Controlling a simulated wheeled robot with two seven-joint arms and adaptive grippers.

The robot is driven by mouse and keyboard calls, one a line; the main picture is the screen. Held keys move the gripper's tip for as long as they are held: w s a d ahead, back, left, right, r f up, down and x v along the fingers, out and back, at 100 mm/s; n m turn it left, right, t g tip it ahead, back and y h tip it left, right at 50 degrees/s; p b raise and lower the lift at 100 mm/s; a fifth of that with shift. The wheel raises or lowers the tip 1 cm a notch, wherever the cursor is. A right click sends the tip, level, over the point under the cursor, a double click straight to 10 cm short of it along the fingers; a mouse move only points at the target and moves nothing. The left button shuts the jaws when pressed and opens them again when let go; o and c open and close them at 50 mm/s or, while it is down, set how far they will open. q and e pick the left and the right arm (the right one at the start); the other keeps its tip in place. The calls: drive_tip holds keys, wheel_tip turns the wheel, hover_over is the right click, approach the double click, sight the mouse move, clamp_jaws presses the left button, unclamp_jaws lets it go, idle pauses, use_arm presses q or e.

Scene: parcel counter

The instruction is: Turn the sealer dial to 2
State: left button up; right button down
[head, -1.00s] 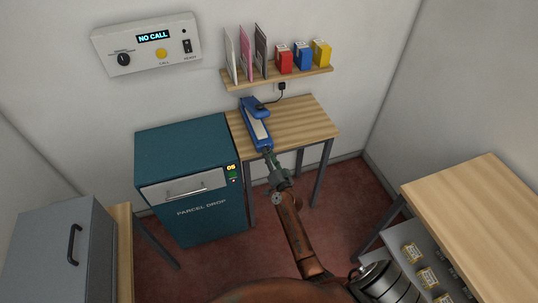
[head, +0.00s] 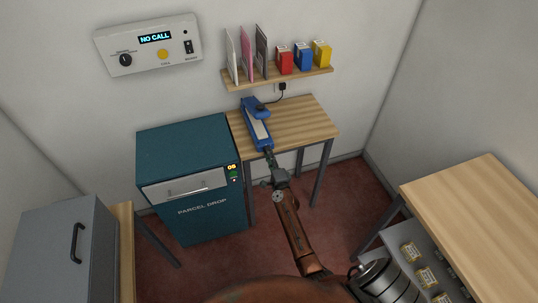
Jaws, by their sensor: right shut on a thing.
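The blue sealer (head: 255,120) stands on the small wooden table, its long body pointing toward me, with a pale strip along its top. My right gripper (head: 270,156) is at the sealer's near end, its fingers shut at the front. The dial is hidden or too small to make out behind the fingers, so its setting cannot be read. My left gripper is not in view.
The teal parcel drop (head: 190,170) stands close on the left of the small table (head: 305,125). A shelf (head: 290,77) with envelopes and small boxes hangs above. A wall panel (head: 148,45) reads NO CALL. A wooden counter (head: 480,210) is at the right.

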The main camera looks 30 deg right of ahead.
drive_tip(key=shift+m, duration=1.3)
drive_tip(key=c, duration=1.7)
unclamp_jaws()
drive_tip(key=shift+s, duration=0.1)
drive_tip(key=v, duration=1.2)
drive_tip(key=shift+a, duration=0.1)
